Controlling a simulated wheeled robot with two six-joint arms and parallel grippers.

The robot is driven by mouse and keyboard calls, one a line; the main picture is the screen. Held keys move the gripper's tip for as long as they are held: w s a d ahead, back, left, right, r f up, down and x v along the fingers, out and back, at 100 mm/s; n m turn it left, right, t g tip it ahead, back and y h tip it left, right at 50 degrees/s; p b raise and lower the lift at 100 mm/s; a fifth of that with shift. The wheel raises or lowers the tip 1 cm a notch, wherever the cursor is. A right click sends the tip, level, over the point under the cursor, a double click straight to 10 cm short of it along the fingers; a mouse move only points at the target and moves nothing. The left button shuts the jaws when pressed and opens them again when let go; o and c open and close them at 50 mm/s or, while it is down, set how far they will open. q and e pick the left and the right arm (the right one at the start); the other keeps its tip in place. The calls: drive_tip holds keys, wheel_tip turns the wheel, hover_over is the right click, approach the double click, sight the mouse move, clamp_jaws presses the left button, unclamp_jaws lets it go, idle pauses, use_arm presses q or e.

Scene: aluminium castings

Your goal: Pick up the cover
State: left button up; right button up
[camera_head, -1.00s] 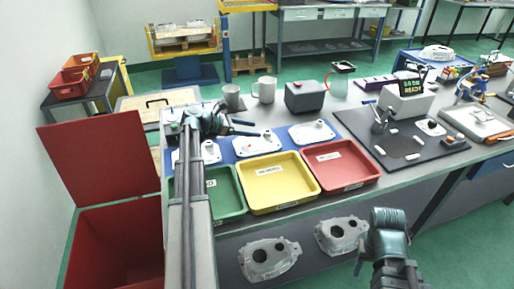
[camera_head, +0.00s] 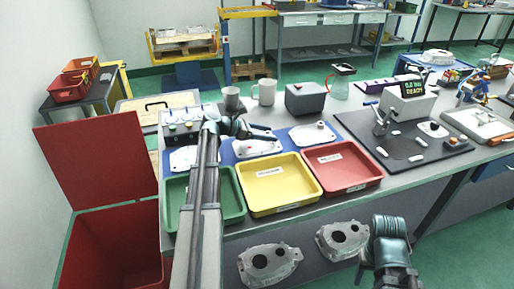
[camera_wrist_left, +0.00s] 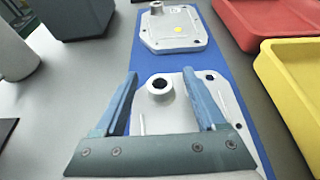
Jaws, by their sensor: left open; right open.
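Three pale grey metal covers lie in a row on a blue mat: a left one (camera_head: 183,160), a middle one (camera_head: 258,147) and a right one (camera_head: 312,134). My left gripper (camera_head: 268,133) is open and empty over the middle cover. In the left wrist view its spread fingers (camera_wrist_left: 160,74) are on either side of the round boss of the near cover (camera_wrist_left: 165,118). I cannot tell whether they touch it. The right cover (camera_wrist_left: 175,30) lies beyond. My right gripper (camera_head: 362,268) is low at the front, away from the covers.
Green (camera_head: 236,212), yellow (camera_head: 282,208) and red (camera_head: 345,187) trays stand in front of the mat. A grey mug (camera_head: 231,97), a white mug (camera_head: 265,92) and a grey box (camera_head: 306,99) stand behind it. Two housings (camera_head: 269,264) (camera_head: 342,240) lie on the lower shelf.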

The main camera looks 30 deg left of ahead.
use_arm(q)
drive_tip(key=shift+c, duration=0.3)
clamp_jaws()
drive_tip(key=shift+r, duration=0.25)
drive_tip(key=shift+r+p, duration=0.8)
drive_tip(key=shift+p, duration=0.2)
drive_tip(key=shift+r+p, duration=0.9)
drive_tip(key=w+a, duration=0.1)
drive_tip(key=w, duration=0.4)
drive_tip(key=w+a, duration=0.2)
drive_tip(key=w, duration=0.3)
drive_tip(key=w+a+r+p, duration=0.1)
drive_tip(key=w, duration=0.4)
drive_tip(key=shift+w+a, duration=0.15)
drive_tip(key=shift+a, duration=0.15)
